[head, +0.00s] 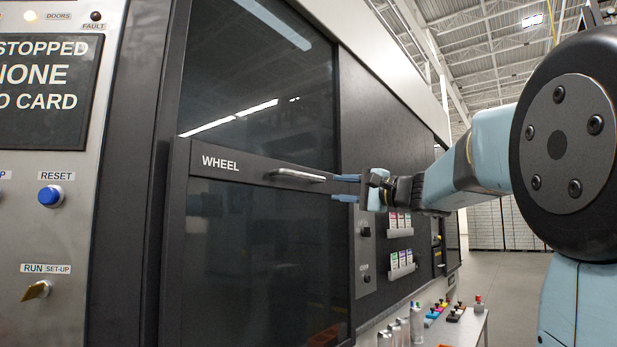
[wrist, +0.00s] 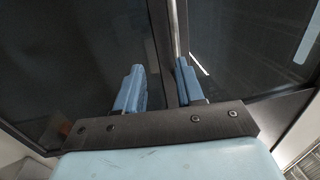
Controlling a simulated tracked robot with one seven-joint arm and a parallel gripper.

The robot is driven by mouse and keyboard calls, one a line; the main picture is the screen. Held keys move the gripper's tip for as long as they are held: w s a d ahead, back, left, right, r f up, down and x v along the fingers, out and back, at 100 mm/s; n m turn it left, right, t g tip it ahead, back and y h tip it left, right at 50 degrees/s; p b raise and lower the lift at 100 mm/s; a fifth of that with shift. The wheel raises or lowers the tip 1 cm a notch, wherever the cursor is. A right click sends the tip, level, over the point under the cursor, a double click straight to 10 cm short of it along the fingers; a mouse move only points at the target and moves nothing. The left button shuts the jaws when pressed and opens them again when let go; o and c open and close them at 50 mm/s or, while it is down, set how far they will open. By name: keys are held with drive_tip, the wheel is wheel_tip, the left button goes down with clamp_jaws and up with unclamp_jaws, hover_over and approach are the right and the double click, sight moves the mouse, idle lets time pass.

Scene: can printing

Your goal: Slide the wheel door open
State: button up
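The wheel door (head: 255,250) is a dark glass panel with a black crossbar marked "WHEEL". A short silver handle (head: 297,175) is fixed along the crossbar, towards its right end. My gripper (head: 338,188) is just right of the handle, its blue fingers pointing left at the door. In the wrist view my gripper (wrist: 160,87) shows its two fingers apart with nothing clearly between them. A dark upright bar with a thin light strip runs close to the right finger there; I cannot tell whether the handle is touched.
A panel on the left carries a blue RESET button (head: 50,196), a RUN/SET-UP key switch (head: 36,291) and a screen reading "STOPPED" (head: 45,90). A bench (head: 462,328) with coloured items and several silver cans stands at lower right. Open floor (head: 510,280) lies beyond.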

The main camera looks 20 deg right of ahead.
sight(309, 177)
drive_tip(key=shift+t, duration=0.4)
drive_tip(key=x, duration=0.4)
drive_tip(key=d+r+x, duration=0.1)
drive_tip(key=x, duration=0.8)
drive_tip(key=shift+w+d+r, duration=0.2)
drive_tip(key=shift+w+r, duration=0.1)
drive_tip(key=shift+r, duration=0.1)
clamp_jaws()
